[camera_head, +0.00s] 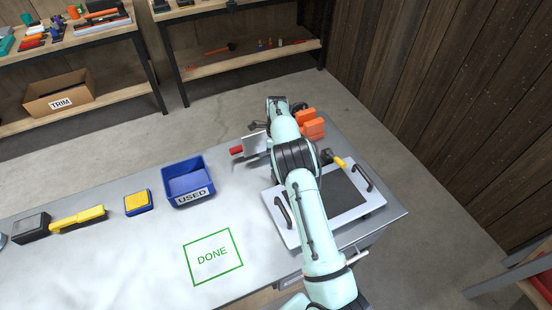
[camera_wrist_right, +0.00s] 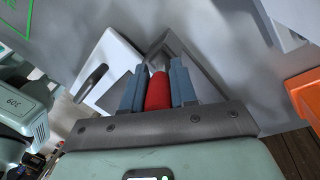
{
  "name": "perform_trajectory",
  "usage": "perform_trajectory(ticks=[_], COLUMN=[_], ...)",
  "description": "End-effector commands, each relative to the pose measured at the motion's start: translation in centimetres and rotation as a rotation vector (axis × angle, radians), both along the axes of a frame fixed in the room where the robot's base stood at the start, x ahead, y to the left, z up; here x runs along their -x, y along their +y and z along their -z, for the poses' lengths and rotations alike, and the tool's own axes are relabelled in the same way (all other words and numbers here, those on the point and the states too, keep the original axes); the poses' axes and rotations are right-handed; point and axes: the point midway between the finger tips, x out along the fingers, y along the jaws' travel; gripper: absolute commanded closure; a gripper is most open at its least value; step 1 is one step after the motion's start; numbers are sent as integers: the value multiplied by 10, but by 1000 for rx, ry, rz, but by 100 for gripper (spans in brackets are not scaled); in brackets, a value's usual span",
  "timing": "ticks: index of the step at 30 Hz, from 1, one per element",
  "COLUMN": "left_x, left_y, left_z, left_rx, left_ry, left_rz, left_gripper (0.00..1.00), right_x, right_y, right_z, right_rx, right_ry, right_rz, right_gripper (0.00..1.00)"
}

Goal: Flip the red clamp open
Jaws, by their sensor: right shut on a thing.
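The red clamp (camera_wrist_right: 158,92) shows as a red rounded grip in the right wrist view, between the two blue-grey fingers of my right gripper (camera_wrist_right: 159,72). The fingers are shut on it. A grey angled bracket (camera_wrist_right: 190,62) lies just beyond the fingertips. In the head view a red end (camera_head: 237,150) sticks out to the left of a pale grey plate (camera_head: 255,143), beside my right wrist. My right arm hides most of the area around the clamp. My left gripper is not in view.
A white-framed panel (camera_head: 290,236) with black handles lies under my right arm, near a yellow-handled tool (camera_head: 340,162). Orange blocks (camera_head: 312,128) stand behind. A blue USED bin (camera_head: 188,180), yellow tools (camera_head: 78,219) and a bare DONE square (camera_head: 212,256) are left on the table.

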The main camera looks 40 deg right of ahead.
Motion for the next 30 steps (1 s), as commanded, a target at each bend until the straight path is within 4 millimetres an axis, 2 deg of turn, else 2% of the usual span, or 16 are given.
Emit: perform_trajectory(ticks=[20,21,23,24,30], left_x=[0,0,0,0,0], left_y=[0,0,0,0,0], left_z=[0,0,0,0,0], left_rx=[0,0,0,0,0], left_ry=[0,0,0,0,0], left_rz=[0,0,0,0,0], left_gripper=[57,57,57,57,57], right_x=[-2,-2,-2,-2,-2], right_y=[0,0,0,0,0], right_z=[1,1,1,1,1], right_rx=[-12,-12,-12,-12,-11], right_ry=[40,40,40,41,40], right_rz=[2,2,1,1,1], right_gripper=[100,70,50,47,47])
